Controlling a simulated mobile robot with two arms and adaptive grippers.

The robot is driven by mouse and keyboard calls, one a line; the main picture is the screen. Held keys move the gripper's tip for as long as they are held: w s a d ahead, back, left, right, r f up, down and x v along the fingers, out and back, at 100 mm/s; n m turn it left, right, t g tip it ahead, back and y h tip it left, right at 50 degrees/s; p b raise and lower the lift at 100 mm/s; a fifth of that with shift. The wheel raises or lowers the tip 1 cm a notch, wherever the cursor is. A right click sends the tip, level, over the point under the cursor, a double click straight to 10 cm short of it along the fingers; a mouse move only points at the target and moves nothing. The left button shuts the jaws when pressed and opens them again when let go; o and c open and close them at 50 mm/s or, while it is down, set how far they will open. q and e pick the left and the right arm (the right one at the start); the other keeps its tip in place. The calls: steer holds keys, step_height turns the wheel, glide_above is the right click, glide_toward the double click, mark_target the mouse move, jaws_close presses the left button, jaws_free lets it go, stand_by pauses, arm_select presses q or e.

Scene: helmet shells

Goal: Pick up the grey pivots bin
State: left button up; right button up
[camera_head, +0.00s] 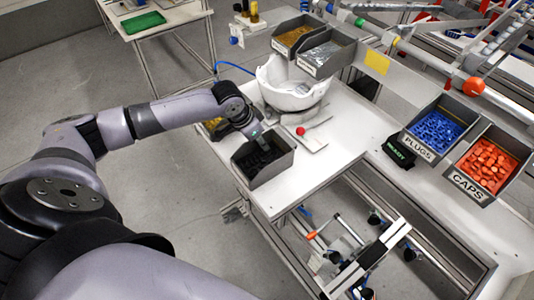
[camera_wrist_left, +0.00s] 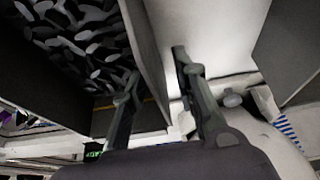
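A dark grey bin (camera_head: 250,181) with dark pieces inside stands near the left edge of the white table. Its label does not show. My left gripper (camera_head: 253,134) is over its far side in the head view. In the left wrist view, the bin (camera_wrist_left: 146,45) holds grey and black pieces. The open fingers of my left gripper (camera_wrist_left: 157,65) are on either side of its wall, with white surface showing between the wall and the right finger. Contact cannot be told. My right gripper is not in view.
A white helmet shell (camera_head: 285,88) stands just behind the bin. Two grey bins (camera_head: 318,72) stand at the back, the plugs bin (camera_head: 418,149) and caps bin (camera_head: 470,186) at right. A small item with a red knob (camera_head: 300,131) lies right of the bin.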

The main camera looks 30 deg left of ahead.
arm_select(q)
steer(key=shift+w+d+f, duration=0.1)
steer(key=shift+w+f, duration=0.05)
steer(key=shift+f, duration=0.25)
steer(key=shift+f, duration=0.2)
stand_by(0.4)
steer(key=shift+c, duration=0.4)
jaws_close()
